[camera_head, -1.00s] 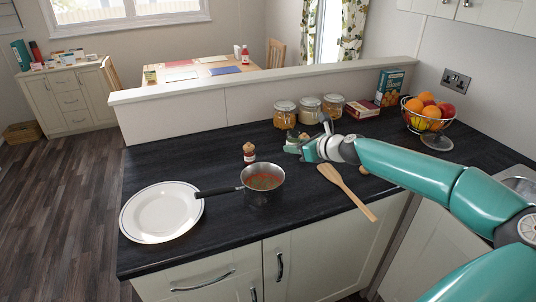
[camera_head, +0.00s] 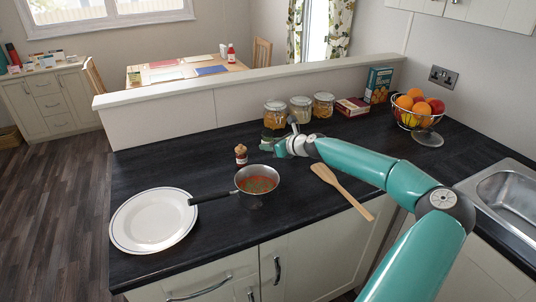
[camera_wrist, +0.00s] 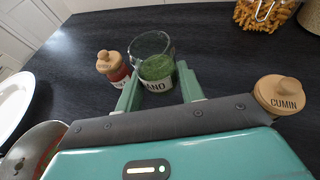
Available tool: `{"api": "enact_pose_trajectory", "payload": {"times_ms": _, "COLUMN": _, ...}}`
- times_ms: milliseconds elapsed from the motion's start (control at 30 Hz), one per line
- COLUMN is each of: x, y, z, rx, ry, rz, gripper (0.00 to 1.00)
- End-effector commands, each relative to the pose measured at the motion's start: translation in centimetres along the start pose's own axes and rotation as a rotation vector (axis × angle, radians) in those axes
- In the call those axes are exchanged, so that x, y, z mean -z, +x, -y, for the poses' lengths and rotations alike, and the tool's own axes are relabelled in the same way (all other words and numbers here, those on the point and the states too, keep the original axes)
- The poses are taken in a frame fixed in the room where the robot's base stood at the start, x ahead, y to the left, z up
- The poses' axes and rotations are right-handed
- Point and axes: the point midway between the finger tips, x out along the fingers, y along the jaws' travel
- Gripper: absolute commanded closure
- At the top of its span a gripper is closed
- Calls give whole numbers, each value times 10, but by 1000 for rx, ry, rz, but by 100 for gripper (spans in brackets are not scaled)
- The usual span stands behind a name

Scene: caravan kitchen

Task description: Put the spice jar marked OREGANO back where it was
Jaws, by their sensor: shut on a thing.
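The OREGANO jar, clear glass with green contents, is in my gripper (camera_wrist: 160,98); the label letters "ANO" show in the wrist view on the jar (camera_wrist: 156,68). Its glass rim shows no lid. In the head view my gripper (camera_head: 272,146) is above the dark worktop, left of the arm, and the jar there is small and partly hidden. Whether it touches the worktop I cannot tell. A jar with a cork lid and red contents (camera_wrist: 112,66) stands to its left, apart from it. A CUMIN jar's cork lid (camera_wrist: 281,94) is at the right.
A saucepan of red food (camera_head: 258,184) stands in front of my gripper, beside a white plate (camera_head: 151,220). A wooden spatula (camera_head: 341,190) lies to the right. Several larger jars (camera_head: 300,109) stand behind, near the low wall. Dark worktop (camera_head: 190,165) is free left of the red jar.

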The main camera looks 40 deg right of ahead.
Motion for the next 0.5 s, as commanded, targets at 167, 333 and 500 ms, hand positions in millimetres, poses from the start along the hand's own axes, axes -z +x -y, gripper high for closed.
{"api": "enact_pose_trajectory", "payload": {"times_ms": 167, "x": 11, "y": 22, "z": 7, "rx": -1, "ry": 1, "rz": 2, "gripper": 85}}
{"api": "enact_pose_trajectory", "payload": {"times_ms": 333, "x": 25, "y": 36, "z": 11, "rx": -1, "ry": 2, "rz": 0, "gripper": 85}}
{"api": "enact_pose_trajectory", "payload": {"times_ms": 500, "x": 43, "y": 43, "z": 10, "rx": -1, "ry": 2, "rz": 0, "gripper": 85}}
